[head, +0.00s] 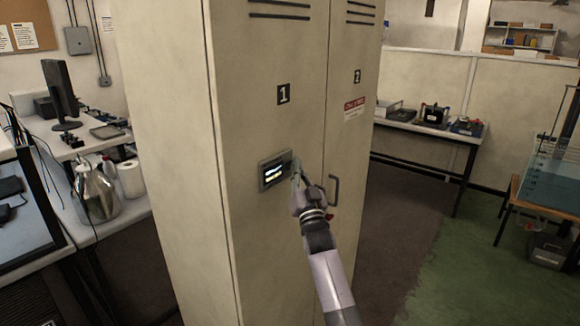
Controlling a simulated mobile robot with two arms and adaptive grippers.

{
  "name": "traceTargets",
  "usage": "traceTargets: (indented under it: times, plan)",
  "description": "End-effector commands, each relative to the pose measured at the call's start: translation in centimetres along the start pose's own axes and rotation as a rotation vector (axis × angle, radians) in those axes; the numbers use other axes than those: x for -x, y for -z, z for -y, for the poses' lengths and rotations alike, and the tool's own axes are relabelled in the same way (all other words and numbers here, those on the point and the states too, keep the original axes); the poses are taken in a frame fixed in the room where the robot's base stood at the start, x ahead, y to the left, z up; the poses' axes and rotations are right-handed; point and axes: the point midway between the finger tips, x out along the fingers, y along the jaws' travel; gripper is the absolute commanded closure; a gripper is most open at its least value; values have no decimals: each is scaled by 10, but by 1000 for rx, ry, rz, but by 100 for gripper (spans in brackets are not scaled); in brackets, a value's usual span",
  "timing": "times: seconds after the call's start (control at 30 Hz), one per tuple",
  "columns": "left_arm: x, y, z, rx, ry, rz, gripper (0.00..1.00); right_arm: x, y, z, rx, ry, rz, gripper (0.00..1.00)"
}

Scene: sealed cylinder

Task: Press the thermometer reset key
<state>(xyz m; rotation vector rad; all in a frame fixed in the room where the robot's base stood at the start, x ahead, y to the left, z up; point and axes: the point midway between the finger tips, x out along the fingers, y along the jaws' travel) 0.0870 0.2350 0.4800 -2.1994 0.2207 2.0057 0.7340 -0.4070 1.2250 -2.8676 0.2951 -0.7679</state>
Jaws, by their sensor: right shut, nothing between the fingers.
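The thermometer (272,174) is a small grey panel with a bright display, mounted on the front of the beige cabinet door marked 1. My right gripper (296,170) is shut and empty, with its fingertips at the right edge of the panel. I cannot tell whether the fingertips touch it. The reset key is not visible; the gripper covers the right side of the panel. My left gripper is not in view.
The tall beige cabinet (240,120) fills the middle, with a dark handle (334,190) just right of my gripper. A bench with a monitor (60,92) and a metal canister (96,193) stands left. A low table (455,135) stands behind right. Green floor (470,270) is clear at right.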

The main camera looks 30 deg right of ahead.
Motion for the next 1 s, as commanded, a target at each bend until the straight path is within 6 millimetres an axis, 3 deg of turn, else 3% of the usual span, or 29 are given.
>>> traceTargets:
  times: [0.6,1.0]
  plan:
    - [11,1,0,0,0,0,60,11,9,-8,1,0,0,100]
    - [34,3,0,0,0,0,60,37,29,-27,2,0,1,100]
